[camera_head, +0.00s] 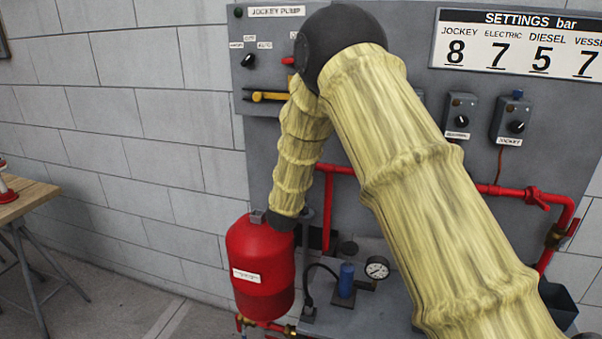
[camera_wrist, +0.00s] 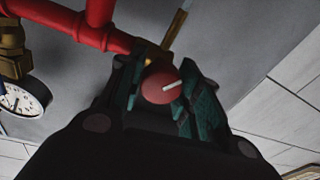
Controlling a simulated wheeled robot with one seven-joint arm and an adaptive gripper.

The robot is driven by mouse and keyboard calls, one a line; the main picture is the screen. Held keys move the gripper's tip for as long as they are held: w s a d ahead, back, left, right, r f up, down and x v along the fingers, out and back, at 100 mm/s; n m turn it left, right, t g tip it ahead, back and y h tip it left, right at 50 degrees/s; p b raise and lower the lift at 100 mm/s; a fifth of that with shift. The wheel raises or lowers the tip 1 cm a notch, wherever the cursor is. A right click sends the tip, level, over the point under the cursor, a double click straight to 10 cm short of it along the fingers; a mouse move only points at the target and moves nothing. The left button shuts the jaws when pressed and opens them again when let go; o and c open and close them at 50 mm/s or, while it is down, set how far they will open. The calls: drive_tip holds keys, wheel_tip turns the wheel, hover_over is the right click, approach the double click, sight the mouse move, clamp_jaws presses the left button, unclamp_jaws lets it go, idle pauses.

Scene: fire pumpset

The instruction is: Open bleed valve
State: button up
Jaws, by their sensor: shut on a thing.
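A round red knob (camera_wrist: 158,89) with a white pointer line sits between the fingers of my gripper (camera_wrist: 178,82) in the wrist view. It looks like the bleed valve's handle. The green-padded fingers are shut on it, one on each side. A brass fitting (camera_wrist: 150,52) is just behind the knob, joined to a red pipe (camera_wrist: 62,18). The white pointer slants up to the right. In the head view my arm bends down toward the red tank (camera_head: 262,268), and my gripper and the knob are hidden there.
A pressure gauge (camera_wrist: 22,98) is left of my gripper in the wrist view. In the head view another gauge (camera_head: 377,268) and a blue cylinder (camera_head: 347,280) stand right of the tank. The grey control panel (camera_head: 268,135) is behind my arm. A wooden table (camera_head: 25,200) is far left.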

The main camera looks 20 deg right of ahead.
drive_tip(key=shift+s+f, duration=0.1)
drive_tip(key=shift+f, duration=0.15)
drive_tip(key=o, duration=0.8)
drive_tip(key=shift+o, duration=1.2)
drive_tip(key=shift+r, duration=0.1)
drive_tip(key=v, duration=1.2)
